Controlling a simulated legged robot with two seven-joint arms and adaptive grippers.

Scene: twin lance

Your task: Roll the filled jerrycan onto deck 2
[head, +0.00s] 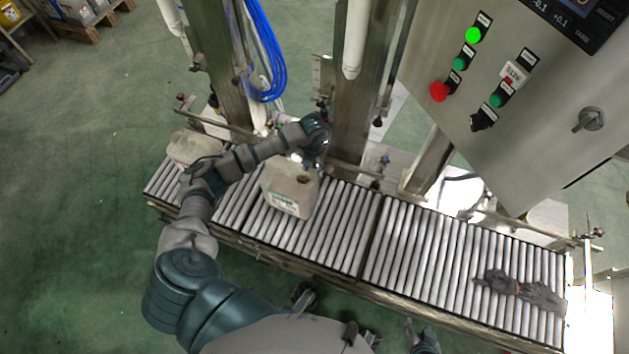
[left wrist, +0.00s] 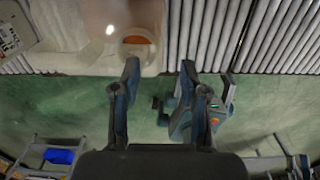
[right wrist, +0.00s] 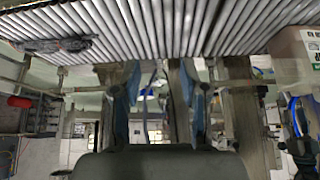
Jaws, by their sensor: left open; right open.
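A pale jerrycan (head: 285,190) with a label stands upright on the left roller section (head: 335,240), near its middle. The left wrist view shows its round opening (left wrist: 138,44), orange-brown inside. A second pale jerrycan (head: 192,147) stands at the far left end of the rollers, partly behind my left arm. My left gripper (head: 318,152) is open at the far side of the nearer jerrycan, beside it and not closed on it. My right gripper (head: 418,333) is open and empty in front of the conveyor's near edge. The right roller section (head: 420,250) adjoins the left one.
A dark grey crumpled glove or cloth (head: 520,290) lies on the right section's far end. Steel posts (head: 355,110) and a rail stand along the back. A control panel (head: 510,110) overhangs the back right. The rollers between jerrycan and cloth are clear.

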